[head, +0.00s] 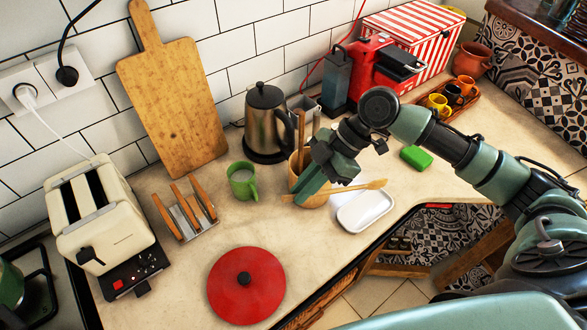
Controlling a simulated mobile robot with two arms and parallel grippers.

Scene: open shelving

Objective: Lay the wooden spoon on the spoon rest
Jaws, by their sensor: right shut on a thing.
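The wooden spoon (362,187) is held roughly level by my right gripper (304,193), which is shut on its handle. The spoon's bowl end points right, over the back edge of the spoon rest (367,211). The spoon rest is a white, shallow, rounded rectangular dish near the counter's front edge. The gap between spoon and dish is hard to judge. My right gripper is left of the dish, in front of a wooden utensil pot (294,167) that it partly hides. My left gripper is not in view.
A green mug (242,180), toast rack (185,211) and red lid (246,286) are to the left. A kettle (263,122) stands behind. A green sponge (416,157) lies right of the dish. Bare counter lies between the lid and dish.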

